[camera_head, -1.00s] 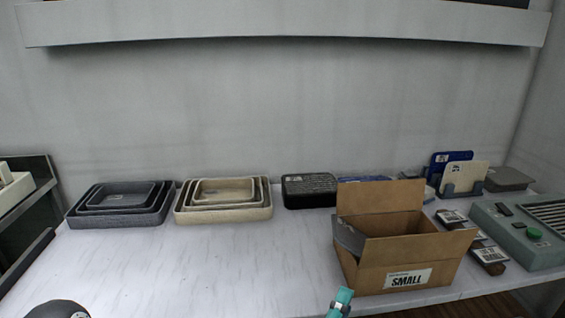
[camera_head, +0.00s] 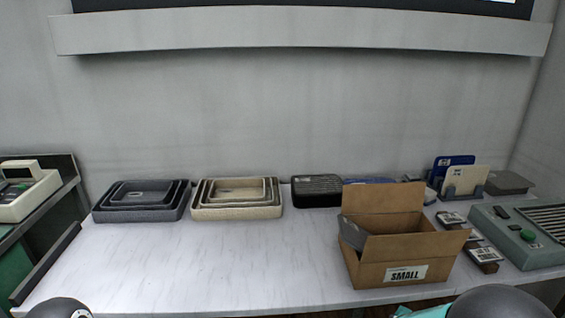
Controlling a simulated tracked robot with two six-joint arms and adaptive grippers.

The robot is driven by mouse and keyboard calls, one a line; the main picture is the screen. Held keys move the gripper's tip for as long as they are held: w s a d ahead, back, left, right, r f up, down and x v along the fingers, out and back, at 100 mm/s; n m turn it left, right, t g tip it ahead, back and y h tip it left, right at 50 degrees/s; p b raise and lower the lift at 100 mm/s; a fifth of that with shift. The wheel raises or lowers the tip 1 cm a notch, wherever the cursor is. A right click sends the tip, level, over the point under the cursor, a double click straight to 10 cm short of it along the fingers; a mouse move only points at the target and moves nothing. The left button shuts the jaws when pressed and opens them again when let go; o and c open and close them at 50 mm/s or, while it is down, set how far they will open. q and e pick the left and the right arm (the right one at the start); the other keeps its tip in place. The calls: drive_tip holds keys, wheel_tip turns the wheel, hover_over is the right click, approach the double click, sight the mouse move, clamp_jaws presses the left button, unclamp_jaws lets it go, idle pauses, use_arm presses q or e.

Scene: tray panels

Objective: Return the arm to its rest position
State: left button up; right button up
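Neither gripper's fingers show in the head view. A dark rounded part of my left arm shows at the bottom left edge. A larger dark rounded part with a bit of teal, mine on the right arm, shows at the bottom right, in front of the table's front edge. No held object can be seen. The cardboard box (camera_head: 370,272) labelled SMALL stands open on the white table (camera_head: 215,262), with a grey piece inside at its left. My visible arm parts are below and in front of it.
Nested dark trays (camera_head: 140,214) and nested beige trays (camera_head: 237,212) sit at the back left. A black case (camera_head: 317,191) is right of them. A grey-green device (camera_head: 522,240) and upright panels (camera_head: 465,180) in a holder stand at the right. The table's middle is clear.

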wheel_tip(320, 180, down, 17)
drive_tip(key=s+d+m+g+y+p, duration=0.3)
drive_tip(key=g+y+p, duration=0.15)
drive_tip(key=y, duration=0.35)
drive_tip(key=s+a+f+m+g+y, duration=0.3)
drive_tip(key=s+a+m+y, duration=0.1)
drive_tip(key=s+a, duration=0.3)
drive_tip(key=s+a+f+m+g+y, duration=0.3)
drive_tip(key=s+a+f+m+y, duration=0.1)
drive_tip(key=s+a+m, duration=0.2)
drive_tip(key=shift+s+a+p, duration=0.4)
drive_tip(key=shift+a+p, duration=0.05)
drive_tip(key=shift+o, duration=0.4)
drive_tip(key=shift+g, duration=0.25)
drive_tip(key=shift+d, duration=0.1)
